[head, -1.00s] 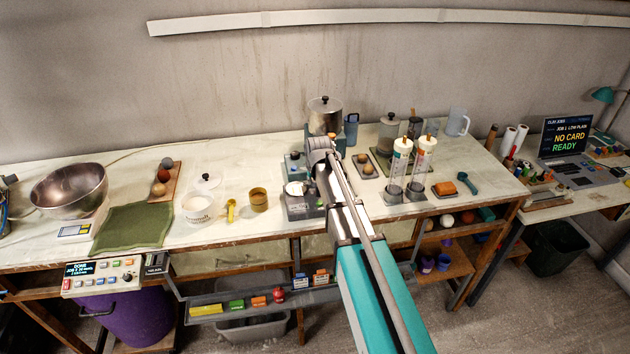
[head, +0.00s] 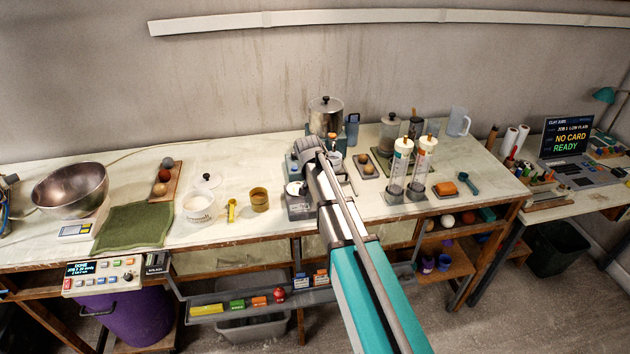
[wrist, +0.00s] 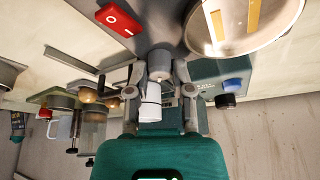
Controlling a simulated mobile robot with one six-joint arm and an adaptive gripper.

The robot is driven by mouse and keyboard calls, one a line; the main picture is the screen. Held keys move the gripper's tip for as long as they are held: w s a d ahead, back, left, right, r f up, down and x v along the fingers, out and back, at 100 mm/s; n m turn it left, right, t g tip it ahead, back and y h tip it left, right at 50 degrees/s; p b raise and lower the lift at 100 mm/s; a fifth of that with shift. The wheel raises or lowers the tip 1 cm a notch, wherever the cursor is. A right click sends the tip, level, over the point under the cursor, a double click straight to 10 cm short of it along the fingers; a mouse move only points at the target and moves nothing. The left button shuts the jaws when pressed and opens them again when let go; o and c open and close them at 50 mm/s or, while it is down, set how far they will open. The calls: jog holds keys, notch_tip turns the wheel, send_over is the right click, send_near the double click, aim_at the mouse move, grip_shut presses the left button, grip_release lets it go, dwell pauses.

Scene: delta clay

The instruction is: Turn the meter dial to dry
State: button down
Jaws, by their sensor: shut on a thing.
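In the wrist view my gripper (wrist: 160,72) has its two fingers closed around a grey round knob (wrist: 160,62), which looks like the meter dial. A white cylindrical part (wrist: 150,103) shows between the fingers, nearer the camera. I cannot read any dial marking, so the setting cannot be told. In the head view the grey and teal machine (head: 300,208) stands at the middle of the bench, and my wrist covers much of it, hiding the fingertips and the dial.
Beside the dial in the wrist view are a red rocker switch (wrist: 120,18), a round pan (wrist: 245,25) and a teal box (wrist: 215,75) with a black knob. In the head view a steel hopper (head: 326,113) stands behind, and two white-topped cylinders (head: 399,165) stand to the right.

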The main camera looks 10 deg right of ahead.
jog(key=c, duration=0.5)
grip_release()
jog(key=shift+n, duration=0.5)
